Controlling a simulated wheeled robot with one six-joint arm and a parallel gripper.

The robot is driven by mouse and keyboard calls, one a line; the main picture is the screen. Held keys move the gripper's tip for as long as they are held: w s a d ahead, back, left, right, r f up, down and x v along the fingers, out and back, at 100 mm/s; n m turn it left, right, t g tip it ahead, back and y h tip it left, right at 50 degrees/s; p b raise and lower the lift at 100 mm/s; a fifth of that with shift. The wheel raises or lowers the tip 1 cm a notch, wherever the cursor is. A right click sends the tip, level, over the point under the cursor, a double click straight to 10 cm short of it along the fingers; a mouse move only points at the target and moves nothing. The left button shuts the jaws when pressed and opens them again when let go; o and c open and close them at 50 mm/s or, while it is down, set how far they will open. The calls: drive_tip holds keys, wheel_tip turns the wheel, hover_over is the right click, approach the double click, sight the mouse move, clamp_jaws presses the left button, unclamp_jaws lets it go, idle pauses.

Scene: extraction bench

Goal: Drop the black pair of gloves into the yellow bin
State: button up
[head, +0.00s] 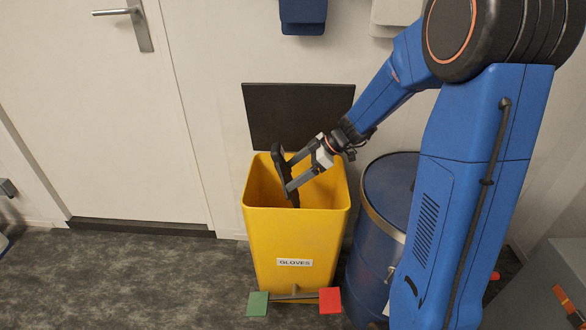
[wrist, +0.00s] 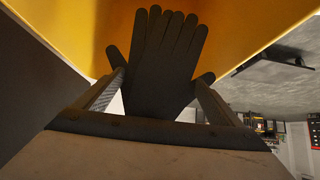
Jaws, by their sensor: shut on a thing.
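The yellow bin (head: 297,245) stands on the floor against the wall, with a label reading GLOVES on its front. Its black lid (head: 298,112) is up behind the opening. My gripper (head: 283,178) is over the bin's open top and shut on the black pair of gloves (head: 279,170). The gloves hang at the mouth of the bin, with their lower part inside the rim. In the wrist view the gloves (wrist: 160,65) sit between the two fingers, fingers of the gloves pointing toward the yellow bin wall (wrist: 100,35).
A blue drum (head: 385,200) stands right of the bin, close to it. A green pedal (head: 258,303) and a red pedal (head: 329,300) are at the bin's foot. A white door (head: 95,110) is at the left. The floor at left is clear.

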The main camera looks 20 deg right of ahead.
drive_tip(key=shift+f, duration=0.2)
drive_tip(key=o, duration=0.9)
drive_tip(key=v, duration=1.7)
drive_tip(key=shift+s+d+r, duration=0.1)
drive_tip(key=shift+s, duration=0.05)
drive_tip(key=shift+s+a+f+m+t+h, duration=0.5)
drive_tip(key=shift+s+m+h, duration=1.45)
drive_tip(key=shift+s, duration=2.85)
drive_tip(key=shift+s+a+f+m+t+h, duration=0.15)
drive_tip(key=shift+s+a+m+h, duration=0.7)
drive_tip(key=shift+s+m, duration=2.95)
drive_tip(key=shift+s+a+f+m+t+h, duration=0.4)
drive_tip(key=shift+s+m+h, duration=1.15)
drive_tip(key=shift+s, duration=4.2)
